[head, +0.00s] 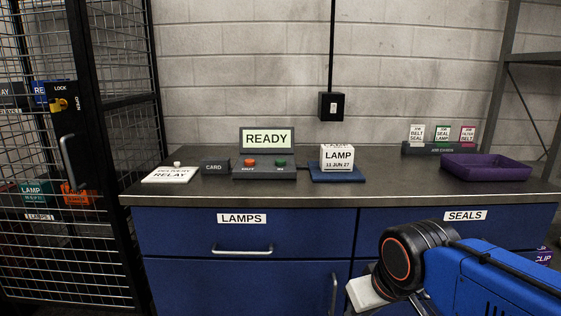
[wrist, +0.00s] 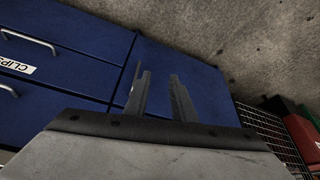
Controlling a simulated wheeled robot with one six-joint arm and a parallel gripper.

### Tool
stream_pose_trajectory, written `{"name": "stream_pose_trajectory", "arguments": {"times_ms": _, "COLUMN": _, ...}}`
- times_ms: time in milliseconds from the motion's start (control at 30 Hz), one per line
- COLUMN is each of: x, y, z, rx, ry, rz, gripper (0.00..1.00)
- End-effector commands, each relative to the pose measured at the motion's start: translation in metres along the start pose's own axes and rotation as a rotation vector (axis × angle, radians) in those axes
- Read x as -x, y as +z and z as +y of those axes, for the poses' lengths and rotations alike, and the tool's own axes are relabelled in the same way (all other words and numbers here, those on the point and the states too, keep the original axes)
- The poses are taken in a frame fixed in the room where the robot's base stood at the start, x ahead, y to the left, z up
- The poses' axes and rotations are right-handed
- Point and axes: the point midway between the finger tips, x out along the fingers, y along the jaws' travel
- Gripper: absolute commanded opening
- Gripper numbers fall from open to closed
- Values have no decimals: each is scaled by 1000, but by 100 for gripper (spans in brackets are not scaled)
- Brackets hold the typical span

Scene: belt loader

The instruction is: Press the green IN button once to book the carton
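The green IN button (head: 281,162) sits on a dark grey button box (head: 264,174) on the counter, right of the red OUT button (head: 250,162). A display reading READY (head: 266,139) stands behind the box. A white carton labelled LAMP, 11 JUN 27 (head: 338,158), stands upright on a blue pad (head: 347,175) right of the box. My arm is at the lower right of the head view, in front of the drawers and apart from the buttons. In the wrist view my gripper (wrist: 160,82) has its two fingers apart with nothing between them.
A card labelled RELAY (head: 168,174) and a CARD holder (head: 215,167) lie left of the box. A purple tray (head: 486,167) and a card rack (head: 440,149) stand at the right. A mesh cage (head: 65,150) stands at the left. Blue drawers (head: 242,246) front the counter.

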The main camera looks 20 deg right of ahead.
Motion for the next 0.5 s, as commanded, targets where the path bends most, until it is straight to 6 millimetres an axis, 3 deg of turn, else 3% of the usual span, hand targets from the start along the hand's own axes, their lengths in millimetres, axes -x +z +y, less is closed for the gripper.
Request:
{"name": "stream_pose_trajectory", "arguments": {"times_ms": 33, "x": 0, "y": 0, "z": 0, "rx": 0, "ry": 0, "rz": 0, "gripper": 10}}
{"name": "stream_pose_trajectory", "arguments": {"times_ms": 100, "x": 0, "y": 0, "z": 0, "rx": 0, "ry": 0, "rz": 0, "gripper": 0}}
{"name": "stream_pose_trajectory", "arguments": {"times_ms": 500, "x": 0, "y": 0, "z": 0, "rx": 0, "ry": 0, "rz": 0, "gripper": 0}}
